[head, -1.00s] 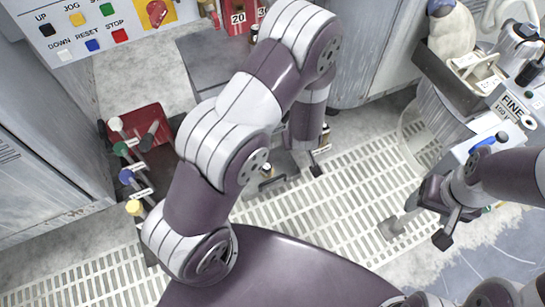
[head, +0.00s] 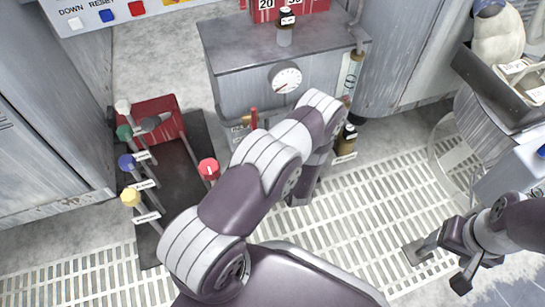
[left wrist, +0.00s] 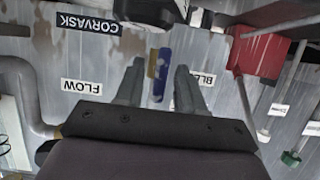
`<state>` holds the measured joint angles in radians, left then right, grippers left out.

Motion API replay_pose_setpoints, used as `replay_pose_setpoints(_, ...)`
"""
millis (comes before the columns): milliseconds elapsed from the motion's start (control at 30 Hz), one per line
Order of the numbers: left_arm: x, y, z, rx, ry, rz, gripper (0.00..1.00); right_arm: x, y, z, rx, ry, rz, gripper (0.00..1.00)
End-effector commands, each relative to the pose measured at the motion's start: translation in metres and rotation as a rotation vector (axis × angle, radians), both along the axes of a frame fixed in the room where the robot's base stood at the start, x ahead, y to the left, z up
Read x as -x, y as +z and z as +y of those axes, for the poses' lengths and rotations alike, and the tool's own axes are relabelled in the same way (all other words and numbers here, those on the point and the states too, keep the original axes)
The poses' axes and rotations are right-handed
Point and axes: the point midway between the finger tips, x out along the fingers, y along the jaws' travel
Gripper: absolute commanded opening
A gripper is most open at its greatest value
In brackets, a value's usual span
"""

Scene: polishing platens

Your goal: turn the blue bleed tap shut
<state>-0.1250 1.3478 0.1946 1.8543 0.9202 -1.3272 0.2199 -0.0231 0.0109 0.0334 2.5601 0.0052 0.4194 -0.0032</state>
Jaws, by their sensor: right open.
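The blue bleed tap (left wrist: 161,75) shows in the left wrist view as a narrow upright blue handle with a brass part at its left side, in front of a grey panel. My left gripper (left wrist: 157,85) is open, one finger on each side of the handle, with gaps on both sides. I cannot tell how deep the handle sits between the fingers. A partly hidden label starting "BL" (left wrist: 205,80) is behind the right finger. In the head view my left arm hides the tap. My right gripper (head: 440,266) is open and empty above the floor grating.
A grey cabinet (head: 240,85) with a gauge (head: 286,78) stands beyond my left arm. A brown bottle (head: 347,142) is at its right. Levers with coloured knobs (head: 126,161) stand at the left. In the left wrist view, a red box (left wrist: 262,52) and pipe are at the right.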

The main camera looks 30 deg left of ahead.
Motion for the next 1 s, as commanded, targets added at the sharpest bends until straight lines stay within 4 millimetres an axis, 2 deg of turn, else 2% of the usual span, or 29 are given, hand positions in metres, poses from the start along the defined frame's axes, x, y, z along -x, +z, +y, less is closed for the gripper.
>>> replay_pose_setpoints(333, -0.004, -0.0017, 0.005, 0.0, 0.0, 0.001, 0.38, -0.0001, -0.0034, 0.0, 0.0, 0.0, 0.0, 0.7)
replay_pose_setpoints(367, -0.004, -0.0017, 0.005, 0.0, 0.0, 0.001, 0.35, -0.0001, -0.0034, 0.0, 0.0, 0.0, 0.0, 0.7)
replay_pose_setpoints(400, -0.004, -0.0017, 0.005, 0.0, 0.0, 0.001, 0.22, -0.0001, -0.0034, 0.0, 0.0, 0.0, 0.0, 0.7)
replay_pose_setpoints(467, -0.004, -0.0018, 0.005, 0.0, 0.0, 0.001, 0.03, -0.0001, -0.0034, 0.0, 0.0, 0.0, 0.0, 0.7)
replay_pose_setpoints(500, -0.0039, -0.0017, 0.0049, 0.0, 0.0, 0.001, 0.0, -0.0001, -0.0034, 0.0, 0.0, 0.0, 0.0, 0.7)
replay_pose_setpoints(767, -0.0039, -0.0013, 0.0047, -0.009, -0.001, 0.013, 0.0, 0.0, -0.0019, 0.0, 0.0, 0.0, 0.0, 0.7)
replay_pose_setpoints(1000, -0.0044, -0.0002, 0.004, -0.079, -0.001, 0.094, 0.0, 0.0, 0.0056, 0.0, 0.0, 0.0, 0.0, 0.7)
